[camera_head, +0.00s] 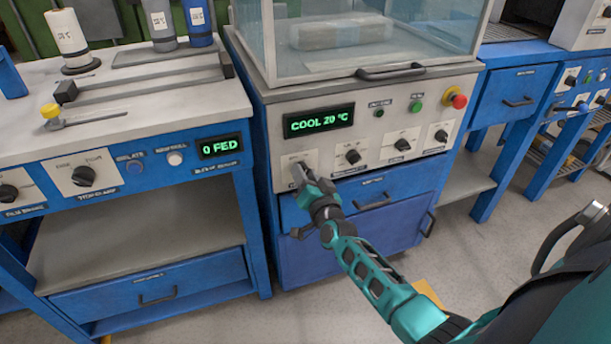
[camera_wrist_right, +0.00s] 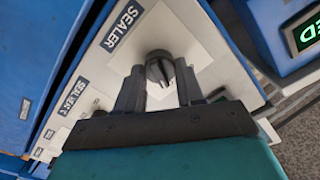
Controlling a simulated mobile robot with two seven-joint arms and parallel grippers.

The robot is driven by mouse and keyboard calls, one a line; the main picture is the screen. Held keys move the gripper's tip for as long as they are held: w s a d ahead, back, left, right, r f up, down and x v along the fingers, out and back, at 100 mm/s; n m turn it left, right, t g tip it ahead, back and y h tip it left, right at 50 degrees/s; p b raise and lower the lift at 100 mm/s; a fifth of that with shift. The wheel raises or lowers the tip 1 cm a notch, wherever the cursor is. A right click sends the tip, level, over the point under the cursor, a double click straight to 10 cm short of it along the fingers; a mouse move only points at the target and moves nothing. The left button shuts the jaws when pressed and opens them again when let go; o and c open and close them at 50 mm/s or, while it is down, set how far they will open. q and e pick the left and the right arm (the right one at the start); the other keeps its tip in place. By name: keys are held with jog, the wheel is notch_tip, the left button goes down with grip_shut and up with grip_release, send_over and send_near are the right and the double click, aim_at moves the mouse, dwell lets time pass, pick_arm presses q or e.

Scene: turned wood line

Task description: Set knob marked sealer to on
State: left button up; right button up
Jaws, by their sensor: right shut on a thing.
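The sealer knob (camera_wrist_right: 160,70) is dark and round with a ridge across it. It sits on a pale plate in the right wrist view, with a "SEALER" label (camera_wrist_right: 123,25) beside it. My right gripper (camera_wrist_right: 159,82) has one finger on each side of the knob and is shut on it. In the head view my right gripper (camera_head: 302,175) is at the left end of the machine's control panel (camera_head: 330,161) and hides the knob there. I cannot clearly read the knob's setting. My left gripper is not in view.
More knobs (camera_head: 353,156) and a red button (camera_head: 459,101) lie to the right. A glass hood (camera_head: 370,45) stands on top. A blue bench (camera_head: 150,205) stands to the left.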

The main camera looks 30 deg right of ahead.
jog(key=shift+m, duration=0.6)
jog(key=o, duration=1)
jog(key=shift+o, duration=0.2)
jog(key=shift+s, duration=0.15)
jog(key=p+v, duration=0.3)
jog(key=v, duration=0.9)
jog(key=shift+s, duration=0.35)
jog(key=shift+a, duration=0.1)
